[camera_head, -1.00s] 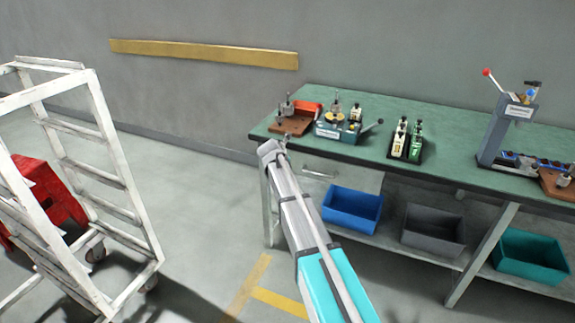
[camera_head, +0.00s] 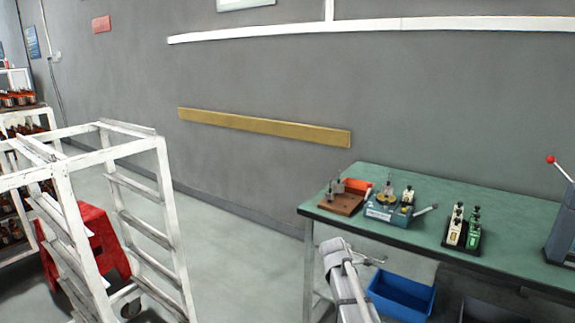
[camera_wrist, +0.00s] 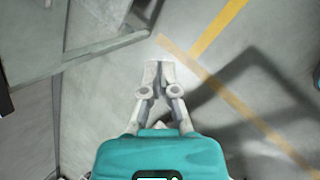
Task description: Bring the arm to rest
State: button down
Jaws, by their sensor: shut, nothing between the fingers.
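My gripper (camera_wrist: 158,72) shows in the wrist view with its two grey fingers together and nothing between them. Below the fingertips there is grey floor with yellow lines. In the head view my grey arm (camera_head: 345,280) rises from the bottom edge in front of the left part of the workbench. The fingers cannot be made out clearly there.
The green workbench (camera_head: 330,215) holds a brown fixture (camera_head: 340,203), a blue fixture (camera_head: 388,212) and a black stand of small parts (camera_head: 462,232). A blue bin (camera_head: 400,297) sits below. A white rack trolley (camera_head: 165,215) stands left. Floor between trolley and bench is clear.

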jog(key=s+a+f+m+g+y, duration=0.2)
jog(key=s+m+g+y, duration=0.15)
jog(key=s+m, duration=1.7)
jog(key=s+r+n+p, duration=0.1)
jog(key=s+r+p, duration=0.1)
jog(key=r+p, duration=0.7)
jog(key=s+r+n+p, duration=0.1)
jog(key=s+r+p, duration=0.1)
jog(key=r+p, duration=0.7)
jog(key=shift+r+n+g+p, duration=0.2)
jog(key=shift+n+g+p, duration=0.15)
jog(key=shift+g, duration=0.1)
